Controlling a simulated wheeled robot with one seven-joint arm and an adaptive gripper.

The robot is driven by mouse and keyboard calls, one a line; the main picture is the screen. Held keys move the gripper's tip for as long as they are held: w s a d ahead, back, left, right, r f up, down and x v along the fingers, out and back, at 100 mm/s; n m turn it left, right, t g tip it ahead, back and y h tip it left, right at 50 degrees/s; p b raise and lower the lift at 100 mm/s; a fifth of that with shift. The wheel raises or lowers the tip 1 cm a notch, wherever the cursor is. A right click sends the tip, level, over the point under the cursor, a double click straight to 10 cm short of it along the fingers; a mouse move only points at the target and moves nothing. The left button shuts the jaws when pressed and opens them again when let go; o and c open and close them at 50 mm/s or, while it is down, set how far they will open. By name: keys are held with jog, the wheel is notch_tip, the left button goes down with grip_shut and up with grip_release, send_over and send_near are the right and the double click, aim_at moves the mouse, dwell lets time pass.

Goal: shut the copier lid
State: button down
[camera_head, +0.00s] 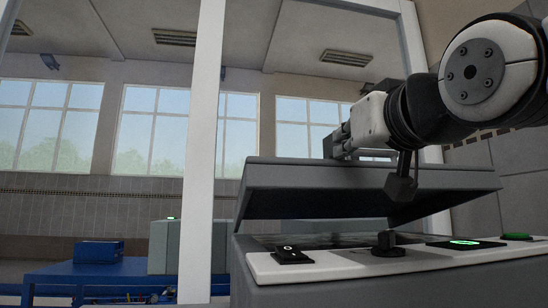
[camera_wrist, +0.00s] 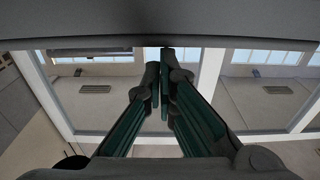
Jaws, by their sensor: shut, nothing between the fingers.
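The copier lid (camera_head: 300,208) is a dark grey slab, held up partly open at a shallow angle above the copier body (camera_head: 390,285). A dark gap shows between the lid and the glass bed. My gripper (camera_head: 333,147) is just above the lid's top face, towards its far side. In the wrist view my gripper's fingers (camera_wrist: 165,60) are closed together with nothing between them. A dark grey surface that looks like the lid (camera_wrist: 160,22) fills the top of that view, close to the fingertips. I cannot tell whether they touch it.
The copier's front panel (camera_head: 330,262) carries a black switch (camera_head: 292,256), a dark knob (camera_head: 386,244) and a green-lit display (camera_head: 465,243). A white post (camera_head: 203,150) stands to the left. A blue table (camera_head: 45,284) with a blue box (camera_head: 98,251) is further back.

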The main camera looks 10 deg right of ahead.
aim_at(346, 180)
jog(key=shift+s+f+b, duration=0.25)
jog(key=shift+f+b, duration=0.6)
jog(key=shift+f, duration=0.25)
jog(key=shift+s+f+b, duration=0.25)
jog(key=shift+f+b, duration=0.6)
jog(key=shift+f, duration=0.25)
jog(key=shift+s+f+b, duration=0.25)
jog(key=shift+f+b, duration=0.6)
jog(key=shift+f, duration=0.25)
jog(key=shift+r, duration=0.15)
jog(key=shift+r+p, duration=0.3)
jog(key=s+f, duration=0.1)
jog(key=s, duration=0.1)
jog(key=s+f+p, duration=0.1)
jog(key=s, duration=0.2)
jog(key=s+f+p, duration=0.1)
jog(key=s, duration=0.2)
jog(key=shift+f, duration=0.1)
